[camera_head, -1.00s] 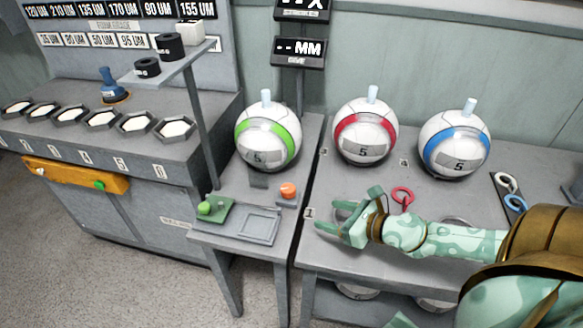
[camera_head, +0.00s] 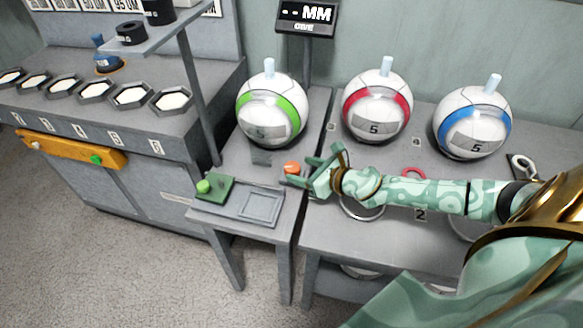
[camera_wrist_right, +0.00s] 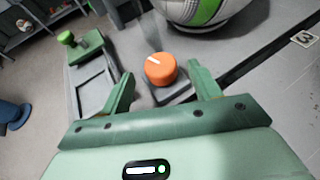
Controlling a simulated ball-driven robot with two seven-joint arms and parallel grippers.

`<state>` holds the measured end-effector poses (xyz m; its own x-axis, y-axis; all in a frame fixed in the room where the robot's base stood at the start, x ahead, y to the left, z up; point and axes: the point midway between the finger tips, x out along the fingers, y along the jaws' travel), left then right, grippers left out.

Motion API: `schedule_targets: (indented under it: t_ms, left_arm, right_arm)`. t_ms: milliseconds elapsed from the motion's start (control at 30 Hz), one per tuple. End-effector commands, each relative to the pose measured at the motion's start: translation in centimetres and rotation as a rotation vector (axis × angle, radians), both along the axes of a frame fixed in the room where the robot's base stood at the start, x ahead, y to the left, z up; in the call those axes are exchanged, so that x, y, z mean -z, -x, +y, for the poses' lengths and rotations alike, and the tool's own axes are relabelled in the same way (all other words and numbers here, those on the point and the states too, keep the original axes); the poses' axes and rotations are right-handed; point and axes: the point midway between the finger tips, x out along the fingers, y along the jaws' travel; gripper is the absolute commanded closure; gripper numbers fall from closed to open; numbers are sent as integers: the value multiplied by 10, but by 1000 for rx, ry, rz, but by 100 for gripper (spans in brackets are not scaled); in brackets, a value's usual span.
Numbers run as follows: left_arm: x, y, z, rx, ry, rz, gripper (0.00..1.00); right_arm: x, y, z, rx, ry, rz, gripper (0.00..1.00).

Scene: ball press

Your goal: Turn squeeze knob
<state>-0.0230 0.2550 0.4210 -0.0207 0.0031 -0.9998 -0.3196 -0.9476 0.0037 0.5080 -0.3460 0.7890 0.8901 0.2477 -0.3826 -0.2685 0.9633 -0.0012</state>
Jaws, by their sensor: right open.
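The squeeze knob (camera_head: 292,168) is a small orange knob on the grey stand, in front of the green-striped ball (camera_head: 271,112). In the right wrist view the knob (camera_wrist_right: 160,69) is round, with a white mark on top, on a dark grey base. My right gripper (camera_head: 300,172) reaches in from the right, its fingers close beside the knob. In the wrist view the open gripper (camera_wrist_right: 163,88) has one finger on each side of the knob's line, with the knob just beyond and between the tips. Contact cannot be told. My left gripper is not in view.
A green block with a green button (camera_head: 204,186) and a square recessed tray (camera_head: 262,207) sit left of the knob. Red-striped (camera_head: 376,112) and blue-striped (camera_head: 473,120) balls stand on the right table. A grey post (camera_head: 196,100) rises behind the green button.

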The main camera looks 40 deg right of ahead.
Motion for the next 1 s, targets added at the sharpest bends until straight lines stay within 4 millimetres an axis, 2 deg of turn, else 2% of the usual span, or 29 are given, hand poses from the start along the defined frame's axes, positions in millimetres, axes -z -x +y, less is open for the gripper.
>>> schedule_targets:
  t_ms: [100, 233, 600, 633, 700, 800, 1000]
  left_arm:
    - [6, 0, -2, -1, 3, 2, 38]
    - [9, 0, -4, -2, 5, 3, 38]
    - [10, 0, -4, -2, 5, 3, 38]
    - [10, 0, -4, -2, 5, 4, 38]
    - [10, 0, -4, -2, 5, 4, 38]
    - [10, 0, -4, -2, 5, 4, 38]
    - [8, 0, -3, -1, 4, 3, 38]
  right_arm:
    - [10, -21, 6, 0, 0, -1, 38]
    - [16, -35, 10, 1, -2, 0, 38]
    - [18, -41, 12, 0, 0, 0, 38]
    - [18, -41, 11, 0, -1, 0, 41]
    - [18, -41, 11, 0, -1, 0, 60]
    - [18, -41, 11, 0, -1, 0, 83]
    - [17, -41, 12, 6, -2, 0, 82]
